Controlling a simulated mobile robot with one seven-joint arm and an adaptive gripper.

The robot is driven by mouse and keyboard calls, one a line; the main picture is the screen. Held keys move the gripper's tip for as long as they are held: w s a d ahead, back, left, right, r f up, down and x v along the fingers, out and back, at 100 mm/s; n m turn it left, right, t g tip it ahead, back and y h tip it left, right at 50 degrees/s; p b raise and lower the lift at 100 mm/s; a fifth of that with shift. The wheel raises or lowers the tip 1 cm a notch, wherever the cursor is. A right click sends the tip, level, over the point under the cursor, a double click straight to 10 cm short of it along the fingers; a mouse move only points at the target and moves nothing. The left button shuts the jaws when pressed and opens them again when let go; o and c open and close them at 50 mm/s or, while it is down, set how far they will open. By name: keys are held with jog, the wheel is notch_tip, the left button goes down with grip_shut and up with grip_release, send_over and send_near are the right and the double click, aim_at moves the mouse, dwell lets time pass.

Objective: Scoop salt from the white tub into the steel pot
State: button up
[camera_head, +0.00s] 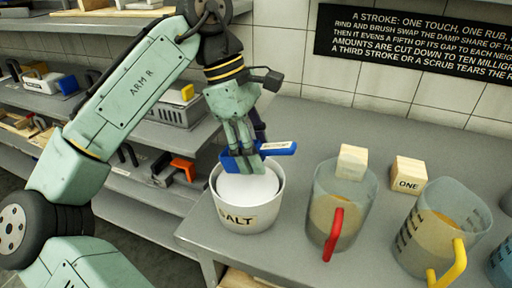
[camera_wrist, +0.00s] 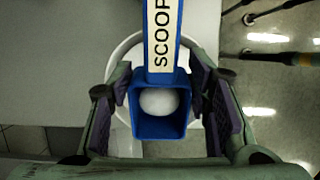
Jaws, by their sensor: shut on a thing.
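The white tub (camera_head: 262,215), marked SALT, stands near the left edge of the grey counter with a smooth white mound of salt (camera_head: 247,187) in it. My gripper (camera_head: 243,150) is above the tub, pointing down, and is shut on the blue scoop (camera_head: 278,149). The scoop's labelled handle sticks out to the right, and its box is at the tub's mouth. In the wrist view my gripper (camera_wrist: 162,100) has a finger on each side of the scoop (camera_wrist: 138,118). A rounded white shape shows inside its box. I cannot tell whether scoop and salt touch. No steel pot is visible.
Right of the tub stand a clear jug with a red handle (camera_head: 335,234) and another with a yellow handle (camera_head: 450,262). A wooden block (camera_head: 408,172) marked ONE lies behind them. Shelves (camera_head: 150,208) with items are at left. The counter behind the tub is clear.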

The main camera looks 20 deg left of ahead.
aim_at(262, 147)
jog(key=shift+r+p, duration=1.3)
jog(key=shift+r, duration=0.9)
